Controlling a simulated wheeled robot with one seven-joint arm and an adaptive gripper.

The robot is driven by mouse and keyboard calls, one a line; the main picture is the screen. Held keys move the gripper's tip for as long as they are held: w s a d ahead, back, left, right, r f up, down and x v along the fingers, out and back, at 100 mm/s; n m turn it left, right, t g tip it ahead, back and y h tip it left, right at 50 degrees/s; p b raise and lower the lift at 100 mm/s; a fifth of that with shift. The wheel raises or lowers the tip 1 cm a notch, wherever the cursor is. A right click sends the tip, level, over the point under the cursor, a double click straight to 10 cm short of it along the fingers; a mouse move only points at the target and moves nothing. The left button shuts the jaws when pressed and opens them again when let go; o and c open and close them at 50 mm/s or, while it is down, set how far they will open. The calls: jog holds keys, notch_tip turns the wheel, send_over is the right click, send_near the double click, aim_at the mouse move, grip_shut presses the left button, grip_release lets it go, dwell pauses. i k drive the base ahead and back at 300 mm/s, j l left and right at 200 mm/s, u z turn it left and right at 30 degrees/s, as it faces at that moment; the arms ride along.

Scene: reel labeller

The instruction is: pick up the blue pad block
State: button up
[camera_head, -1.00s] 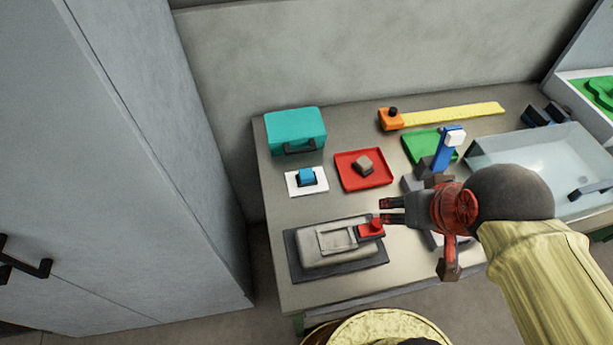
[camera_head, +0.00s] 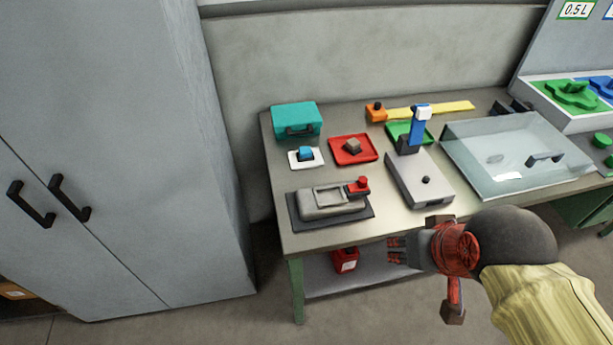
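The blue pad block (camera_head: 306,153) sits on a white square pad (camera_head: 294,162) on the left part of the table, in front of the teal case. It looks light blue on top with a dark lower part. My gripper (camera_head: 392,251) is in front of the table's front edge, to the right of and well apart from the block. Its fingers point left. They look slightly apart with nothing between them.
A teal case (camera_head: 296,119), a red tray (camera_head: 366,159) with a brown block, and a grey device with a red knob (camera_head: 330,203) surround the pad. A grey machine (camera_head: 420,178) with a blue lever and a clear cover (camera_head: 515,152) stand to the right. A cabinet (camera_head: 110,130) stands left.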

aim_at(305, 153)
jog(key=k+z, duration=0.1)
jog(key=z, duration=0.35)
jog(key=k+z, duration=0.15)
jog(key=z, duration=0.3)
jog(key=k+z, duration=0.1)
jog(key=z, duration=0.35)
jog(key=j, duration=1.05)
jog(key=k+j+z, duration=0.1)
jog(key=j, duration=2)
